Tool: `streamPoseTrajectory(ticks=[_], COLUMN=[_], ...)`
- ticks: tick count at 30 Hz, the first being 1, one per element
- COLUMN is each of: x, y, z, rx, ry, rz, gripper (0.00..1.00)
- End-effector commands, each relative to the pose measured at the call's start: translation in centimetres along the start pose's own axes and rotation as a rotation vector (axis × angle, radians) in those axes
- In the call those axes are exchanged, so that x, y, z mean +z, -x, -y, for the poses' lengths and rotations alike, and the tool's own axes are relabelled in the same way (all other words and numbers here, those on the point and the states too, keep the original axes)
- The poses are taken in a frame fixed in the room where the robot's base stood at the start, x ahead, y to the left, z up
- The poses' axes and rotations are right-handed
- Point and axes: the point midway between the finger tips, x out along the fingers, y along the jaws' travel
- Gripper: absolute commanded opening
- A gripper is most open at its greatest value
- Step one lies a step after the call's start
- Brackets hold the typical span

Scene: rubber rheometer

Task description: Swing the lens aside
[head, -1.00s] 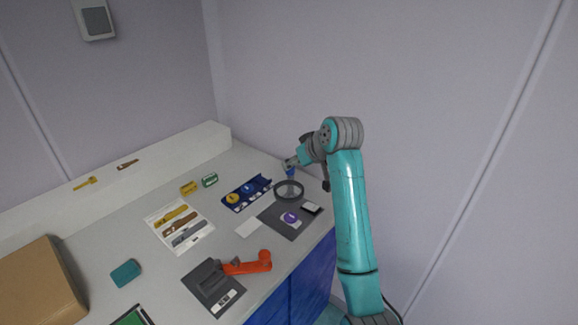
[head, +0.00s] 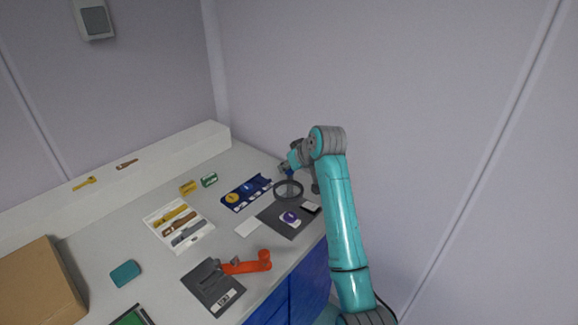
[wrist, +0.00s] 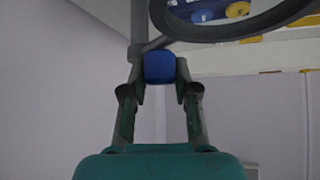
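The lens (head: 301,193) is a dark round ring on an arm above the far right of the bench, over the edge of a dark grey mat. Its ring also shows at the top right of the wrist view (wrist: 225,34). A blue knob (wrist: 159,67) sits by the lens's grey post and arm. My gripper (wrist: 159,72) has one finger on each side of the knob, and both fingertips appear to touch it. In the head view my gripper (head: 287,169) is small beside the lens, and the knob is mostly hidden.
The dark grey mat (head: 273,217) holds a purple disc (head: 290,218) and a small black-and-white block (head: 311,207). A blue tray (head: 240,196) lies left of the lens. A wall stands close behind and right of my arm.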

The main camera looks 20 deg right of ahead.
Motion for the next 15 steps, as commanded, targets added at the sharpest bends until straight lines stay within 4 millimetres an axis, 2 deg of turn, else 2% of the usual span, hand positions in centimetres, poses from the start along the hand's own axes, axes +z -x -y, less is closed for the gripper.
streamPoseTrajectory(ticks=[15], x=[-0.07], y=[-0.22], z=[0.39], rx=[0.054], ry=[-0.053], rz=[0.002], gripper=[0.0])
